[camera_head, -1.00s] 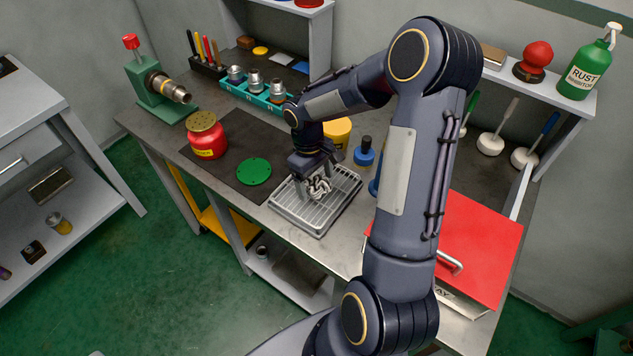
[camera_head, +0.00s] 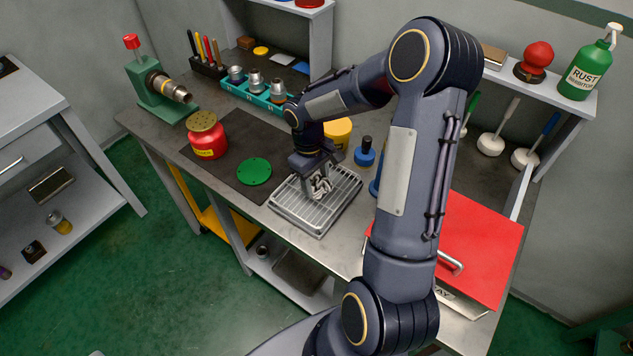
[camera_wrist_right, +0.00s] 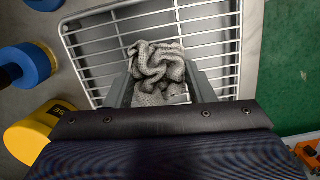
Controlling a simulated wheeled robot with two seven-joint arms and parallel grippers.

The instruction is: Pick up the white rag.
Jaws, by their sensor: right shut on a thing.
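The white rag (camera_head: 319,187) is a crumpled cloth at the metal drip tray with a wire grate (camera_head: 300,212). My right gripper (camera_head: 316,184) points down over the tray and is shut on the rag. In the right wrist view the rag (camera_wrist_right: 157,68) bulges between the two fingers of the right gripper (camera_wrist_right: 163,85), with the grate (camera_wrist_right: 205,45) behind it. I cannot tell whether the rag is clear of the grate. Part of the rag is hidden by the gripper. My left gripper is not in view.
A green disc (camera_head: 254,171) and a red can (camera_head: 206,136) are left of the tray. A blue container (camera_head: 365,153) and a yellow one (camera_head: 338,132) stand behind it. A red lid (camera_head: 470,245) is at the right. The bench's front edge is close to the tray.

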